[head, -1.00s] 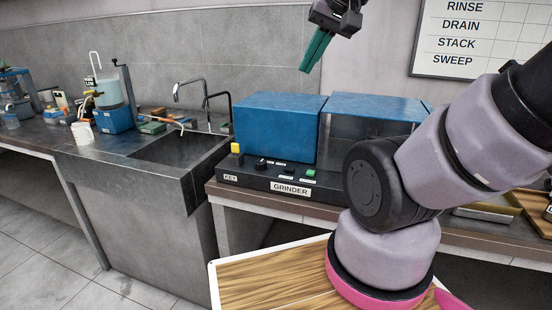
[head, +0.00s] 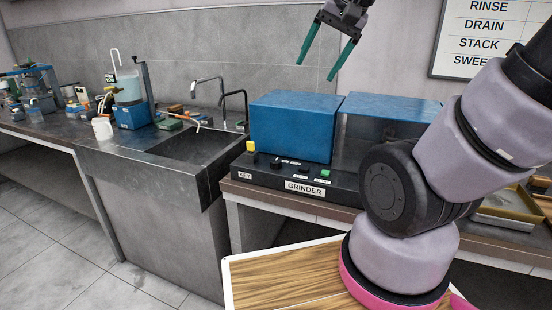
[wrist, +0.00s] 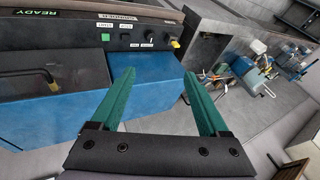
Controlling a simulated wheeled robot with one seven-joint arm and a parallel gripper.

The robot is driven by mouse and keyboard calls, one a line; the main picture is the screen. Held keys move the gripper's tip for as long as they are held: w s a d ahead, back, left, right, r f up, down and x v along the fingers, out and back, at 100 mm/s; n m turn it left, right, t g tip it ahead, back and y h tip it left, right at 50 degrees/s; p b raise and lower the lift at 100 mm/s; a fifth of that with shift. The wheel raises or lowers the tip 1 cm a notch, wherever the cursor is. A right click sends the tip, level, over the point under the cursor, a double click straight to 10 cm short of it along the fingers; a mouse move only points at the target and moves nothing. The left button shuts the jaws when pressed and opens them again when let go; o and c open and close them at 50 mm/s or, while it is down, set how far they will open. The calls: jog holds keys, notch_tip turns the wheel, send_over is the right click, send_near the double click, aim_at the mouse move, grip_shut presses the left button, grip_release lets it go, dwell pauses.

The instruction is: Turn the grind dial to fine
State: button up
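The grinder is a black control panel (head: 330,189) labelled GRINDER, in front of two blue housings (head: 292,126). The panel carries a black knob (head: 275,163) near its left end, a second black control (head: 303,170) and a green button (head: 325,174). Their small labels are unreadable in the head view, so I cannot tell which is the grind dial or its setting.
A yellow block (head: 250,146) stands at the panel's left end near the KEY label. A sink (head: 190,147) with two black-and-chrome taps lies left of the grinder. Bottles and flotation gear crowd the far-left counter. A tray (head: 510,203) lies at right. The air before the panel is clear.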

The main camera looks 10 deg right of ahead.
jog(key=w+a+f+m+g, duration=0.25)
jog(key=w+f+m, duration=0.35)
jog(key=w, duration=0.5)
jog(key=m+g+h, duration=0.3)
jog(key=m, duration=0.1)
send_over(276, 160)
notch_tip(276, 160, down, 16)
notch_tip(276, 160, down, 10)
jog(key=shift+s, duration=0.15)
grip_shut()
